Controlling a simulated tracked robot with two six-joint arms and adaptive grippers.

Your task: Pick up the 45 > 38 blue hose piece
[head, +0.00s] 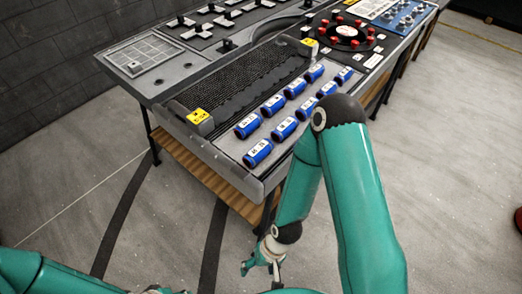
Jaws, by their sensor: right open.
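Several blue hose pieces with white labels lie in two rows on a grey tray (228,148) at the front of the bench. The nearest are a front-corner piece (258,153), one behind it (246,125) and one to its right (285,128). The label lettering is too small to read, so I cannot tell which is 45 > 38. My right gripper (260,267) is open and low over the floor, in front of the bench and apart from the hoses. My left arm crosses the bottom left; its gripper is at most partly in frame at the bottom edge and unclear.
A black ribbed bed (240,80) with yellow-tagged end blocks lies behind the hoses. A round black fixture with red knobs (346,32) and a blue panel (408,15) stand farther right. My right forearm partly covers the tray's right end. The floor in front is clear.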

